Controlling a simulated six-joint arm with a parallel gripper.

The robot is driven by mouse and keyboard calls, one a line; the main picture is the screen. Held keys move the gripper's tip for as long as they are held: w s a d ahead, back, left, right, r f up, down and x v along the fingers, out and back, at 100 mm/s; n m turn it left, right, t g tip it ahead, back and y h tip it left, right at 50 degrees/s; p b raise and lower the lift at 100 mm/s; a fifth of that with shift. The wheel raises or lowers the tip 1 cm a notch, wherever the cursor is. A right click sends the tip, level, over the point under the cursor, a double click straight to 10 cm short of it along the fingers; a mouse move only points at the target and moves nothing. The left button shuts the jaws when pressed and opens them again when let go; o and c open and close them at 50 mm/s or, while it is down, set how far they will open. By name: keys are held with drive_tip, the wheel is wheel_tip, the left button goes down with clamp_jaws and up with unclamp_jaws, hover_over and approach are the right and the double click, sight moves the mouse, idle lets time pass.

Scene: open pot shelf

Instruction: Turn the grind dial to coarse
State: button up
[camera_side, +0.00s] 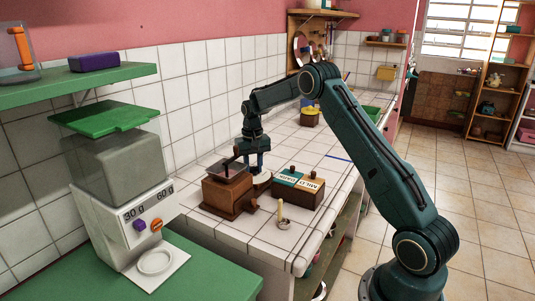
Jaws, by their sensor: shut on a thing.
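A brown wooden grinder (226,194) with a dark top stands on the white tiled counter, left of the middle. A pale round piece (263,182) shows at its right side and looks like the grind dial. My gripper (258,172) points down at it, just right of the grinder, and is shut on it. The fingertips are small and partly hidden, so the exact grip and the dial's setting cannot be read.
A two-part box (298,187) with dark knobs and labels stands close to the right. A small cup (284,223) with an upright handle is in front. A white dispenser (122,190) with purple and orange knobs stands at the left. Tiled counter behind is mostly clear.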

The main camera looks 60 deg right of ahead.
sight(253, 167)
drive_tip(key=shift+m, duration=1.2)
drive_tip(key=o, duration=1)
drive_tip(key=shift+r, duration=0.1)
wheel_tip(253, 167, up, 14)
drive_tip(key=shift+f, duration=0.15)
